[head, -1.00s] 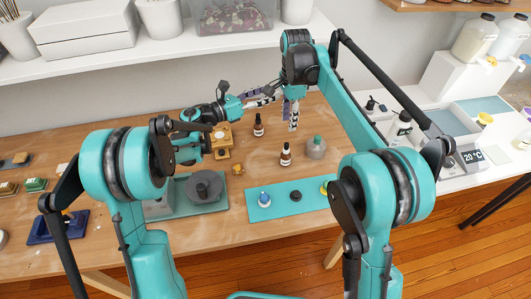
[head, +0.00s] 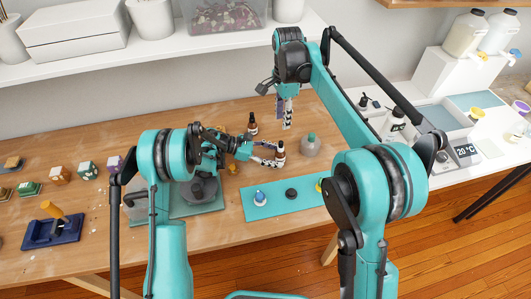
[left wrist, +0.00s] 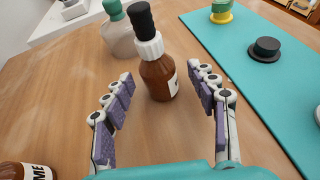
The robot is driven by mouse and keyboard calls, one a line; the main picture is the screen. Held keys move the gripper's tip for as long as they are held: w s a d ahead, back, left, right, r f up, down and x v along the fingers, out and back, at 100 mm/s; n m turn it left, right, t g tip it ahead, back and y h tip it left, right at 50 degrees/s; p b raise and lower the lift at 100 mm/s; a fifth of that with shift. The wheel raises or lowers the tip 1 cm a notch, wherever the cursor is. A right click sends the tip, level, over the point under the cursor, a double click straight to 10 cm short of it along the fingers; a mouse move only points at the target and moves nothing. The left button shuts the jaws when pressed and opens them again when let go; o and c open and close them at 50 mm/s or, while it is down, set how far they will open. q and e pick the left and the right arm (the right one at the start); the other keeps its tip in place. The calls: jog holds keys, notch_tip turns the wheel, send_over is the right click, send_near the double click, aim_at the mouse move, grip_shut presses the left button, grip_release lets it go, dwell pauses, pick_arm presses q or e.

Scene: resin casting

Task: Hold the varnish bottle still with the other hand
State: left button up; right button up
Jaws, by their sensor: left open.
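A brown bottle (head: 279,151) with a white collar and black dropper cap stands upright on the wooden table. It also shows in the left wrist view (left wrist: 158,78), ahead of and between the spread fingertips, with a gap on each side. My left gripper (head: 267,155) is open beside it, low over the table; its fingers also show in the left wrist view (left wrist: 165,90). A second brown bottle (head: 252,126) stands farther back; its label, ending in "ME", shows at lower left in the left wrist view (left wrist: 27,171). My right gripper (head: 287,112) hangs fingers down behind the first bottle; its opening is unclear.
A rounded clear bottle with a green cap (head: 310,145) stands right of the brown bottle. A grey device (head: 203,188) stands at left. The table behind the bottles is mostly clear.

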aim_at(281, 142)
pick_arm(q)
jog(key=shift+x, duration=0.9)
jog(key=c, duration=1.3)
grip_shut()
pick_arm(e)
notch_tip(281, 142, down, 7)
jog(key=m, duration=0.3)
jog(key=shift+f, duration=0.2)
pick_arm(q)
jog(key=shift+f, duration=0.1)
pick_arm(e)
jog(key=shift+f, duration=3.65)
jog(key=shift+c, duration=0.4)
